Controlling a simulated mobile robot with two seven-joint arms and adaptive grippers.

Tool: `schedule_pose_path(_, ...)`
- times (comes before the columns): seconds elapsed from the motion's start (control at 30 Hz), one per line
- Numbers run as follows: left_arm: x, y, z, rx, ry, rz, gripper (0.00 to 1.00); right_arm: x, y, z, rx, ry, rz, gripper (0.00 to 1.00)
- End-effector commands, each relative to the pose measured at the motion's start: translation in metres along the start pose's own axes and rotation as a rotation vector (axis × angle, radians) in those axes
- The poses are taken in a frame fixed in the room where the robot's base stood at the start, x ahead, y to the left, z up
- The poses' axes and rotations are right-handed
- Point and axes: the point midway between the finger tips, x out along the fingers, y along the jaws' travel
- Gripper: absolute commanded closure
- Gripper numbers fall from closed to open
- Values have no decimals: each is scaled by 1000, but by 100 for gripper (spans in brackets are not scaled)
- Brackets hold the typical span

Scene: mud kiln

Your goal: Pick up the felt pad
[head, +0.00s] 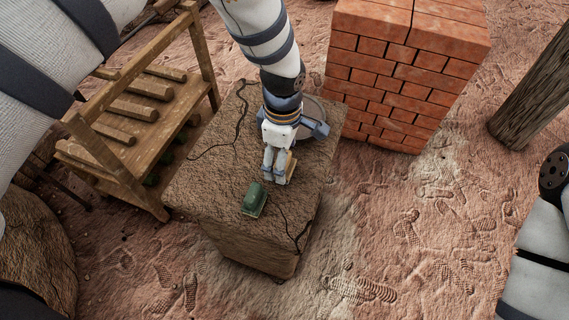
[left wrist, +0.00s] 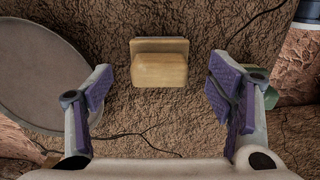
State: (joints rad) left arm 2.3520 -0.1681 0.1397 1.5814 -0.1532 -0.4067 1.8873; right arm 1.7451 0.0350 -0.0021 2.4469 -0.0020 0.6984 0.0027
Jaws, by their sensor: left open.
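A tan block (left wrist: 160,68) with a flat base, which looks like the felt pad, lies on a cracked stone block (head: 225,205). In the left wrist view it sits between and beyond my open fingers, apart from both. In the head view only a bit of the tan block (head: 291,166) shows beside my left gripper (head: 274,181), which points down over the stone top. A green block of similar shape (head: 254,200) lies nearer the front edge; in the left wrist view it is partly hidden behind the right finger. My right gripper is out of view.
A round grey dish (left wrist: 38,75) lies beside the tan block, partly hidden by my arm in the head view. A brick stack (head: 400,75) stands to the right, a wooden rack (head: 150,120) to the left. A wooden post (head: 535,95) is at far right.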

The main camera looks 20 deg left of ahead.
Motion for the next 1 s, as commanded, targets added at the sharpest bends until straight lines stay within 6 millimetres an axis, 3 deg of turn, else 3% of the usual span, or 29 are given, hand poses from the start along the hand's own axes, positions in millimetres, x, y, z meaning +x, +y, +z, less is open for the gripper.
schedule_pose_path(0.03,14,-2,1,-1,-2,-6,25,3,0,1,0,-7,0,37)
schedule_pose_path(0.13,29,-1,1,-2,-1,-4,25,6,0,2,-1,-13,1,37)
schedule_pose_path(0.4,33,0,0,-1,0,1,25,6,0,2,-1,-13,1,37)
schedule_pose_path(0.63,33,0,0,-1,0,0,77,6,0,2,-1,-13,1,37)
schedule_pose_path(1.0,26,1,0,0,0,2,77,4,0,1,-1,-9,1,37)
